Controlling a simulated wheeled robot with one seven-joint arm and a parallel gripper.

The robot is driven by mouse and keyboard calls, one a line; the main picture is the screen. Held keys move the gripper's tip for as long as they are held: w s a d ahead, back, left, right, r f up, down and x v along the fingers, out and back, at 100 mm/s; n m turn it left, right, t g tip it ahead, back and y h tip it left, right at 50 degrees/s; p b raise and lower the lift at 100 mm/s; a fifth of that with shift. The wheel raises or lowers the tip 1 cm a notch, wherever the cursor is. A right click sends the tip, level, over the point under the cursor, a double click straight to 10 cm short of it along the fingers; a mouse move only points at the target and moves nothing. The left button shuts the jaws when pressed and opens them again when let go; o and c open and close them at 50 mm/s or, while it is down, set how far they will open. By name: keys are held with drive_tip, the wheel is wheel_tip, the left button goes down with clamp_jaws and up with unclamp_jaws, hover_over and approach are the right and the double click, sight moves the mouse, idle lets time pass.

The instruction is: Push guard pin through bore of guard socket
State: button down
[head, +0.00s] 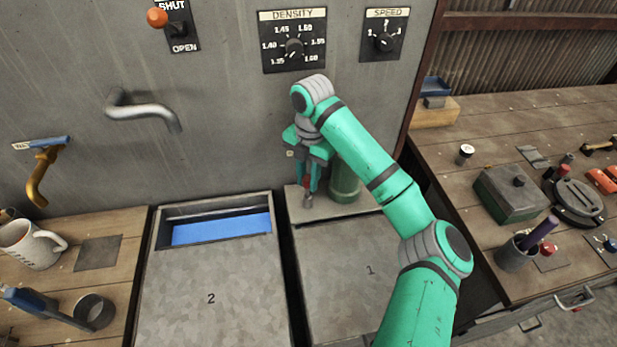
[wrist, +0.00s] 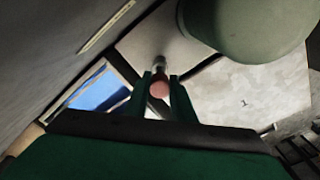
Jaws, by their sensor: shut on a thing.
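My gripper (head: 309,187) points down over the pale ledge behind lid 1, its jaws shut on a small red-ended piece, which I take to be the guard pin. Its round reddish end (wrist: 159,89) shows between the two fingers in the wrist view. A short grey metal part (head: 308,201) shows just below the fingertips, and a grey end (wrist: 159,66) shows beyond the red one in the wrist view. I cannot tell whether this is the pin's shank or the guard socket. No bore is visible, so I cannot tell whether the pin is in one.
A thick green cylinder (head: 345,186) stands on the ledge (head: 335,209) close to the right of my gripper. The grey wall with the density dial (head: 293,48) is close behind. Lid 2 (head: 210,295) lies left, beside a blue opening (head: 222,229). Benches flank both sides.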

drive_tip(key=shift+f, duration=0.45)
drive_tip(key=shift+w+f, duration=0.2)
idle(0.3)
drive_tip(key=shift+d+f, duration=0.1)
drive_tip(key=shift+d, duration=0.2)
drive_tip(key=shift+s+a, duration=0.2)
drive_tip(key=shift+a, duration=0.35)
drive_tip(key=shift+d, duration=0.3)
drive_tip(key=shift+w, duration=0.2)
drive_tip(key=shift+s+d, duration=0.1)
drive_tip(key=shift+d, duration=0.15)
drive_tip(key=shift+s+a, duration=0.15)
drive_tip(key=shift+a, duration=0.3)
